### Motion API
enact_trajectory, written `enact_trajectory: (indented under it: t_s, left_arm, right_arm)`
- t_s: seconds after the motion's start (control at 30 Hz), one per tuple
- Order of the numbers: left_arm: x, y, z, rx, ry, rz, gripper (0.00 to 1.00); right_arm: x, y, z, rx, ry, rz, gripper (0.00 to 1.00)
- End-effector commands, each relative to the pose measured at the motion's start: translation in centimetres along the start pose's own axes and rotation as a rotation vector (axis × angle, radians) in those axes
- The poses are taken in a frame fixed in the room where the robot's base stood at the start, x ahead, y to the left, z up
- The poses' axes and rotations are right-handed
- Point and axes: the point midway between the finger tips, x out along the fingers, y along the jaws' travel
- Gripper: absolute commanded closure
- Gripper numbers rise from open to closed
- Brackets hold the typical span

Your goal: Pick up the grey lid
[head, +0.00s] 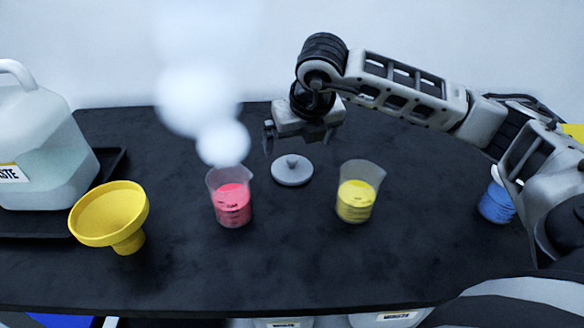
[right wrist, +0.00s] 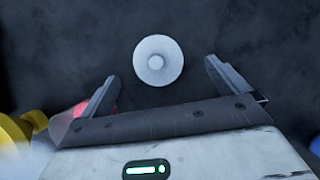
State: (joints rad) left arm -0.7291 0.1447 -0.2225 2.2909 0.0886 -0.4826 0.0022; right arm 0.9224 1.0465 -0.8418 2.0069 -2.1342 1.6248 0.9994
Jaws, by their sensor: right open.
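The grey lid (head: 292,171) is a round disc with a small knob on top, lying flat on the black bench between the two beakers. It also shows in the right wrist view (right wrist: 158,61), just beyond and between the fingertips. My right gripper (head: 297,146) is open and empty, a little above and behind the lid, fingers pointing down. It does not appear to touch the lid. My left gripper is not in view.
A beaker of red liquid (head: 232,203) stands left of the lid, a beaker of yellow liquid (head: 356,200) right. A yellow funnel (head: 110,215), a waste jug (head: 45,140) and a blue-filled beaker (head: 497,203) stand farther out. White vapour-like blobs (head: 222,143) partly hide the red beaker's surroundings.

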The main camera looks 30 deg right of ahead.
Motion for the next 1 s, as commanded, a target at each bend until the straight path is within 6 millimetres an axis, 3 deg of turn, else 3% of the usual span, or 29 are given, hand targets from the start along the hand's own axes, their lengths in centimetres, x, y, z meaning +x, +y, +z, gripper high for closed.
enact_trajectory:
  t_s: [0.23, 0.53, 0.83, 1.0]
  left_arm:
    - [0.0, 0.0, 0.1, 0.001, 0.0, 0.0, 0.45]
    - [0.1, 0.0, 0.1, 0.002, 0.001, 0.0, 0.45]
    - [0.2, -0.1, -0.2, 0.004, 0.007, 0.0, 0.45]
    - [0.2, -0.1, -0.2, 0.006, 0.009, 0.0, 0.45]
  right_arm:
    - [1.8, 0.1, -0.1, -0.001, 0.002, 0.0, 0.0]
    - [5.9, 0.7, -0.1, 0.0, 0.001, 0.0, 0.0]
    - [6.4, 0.7, -0.1, -0.001, 0.0, 0.002, 0.0]
    - [6.3, 0.7, -0.1, -0.001, 0.0, 0.002, 0.43]
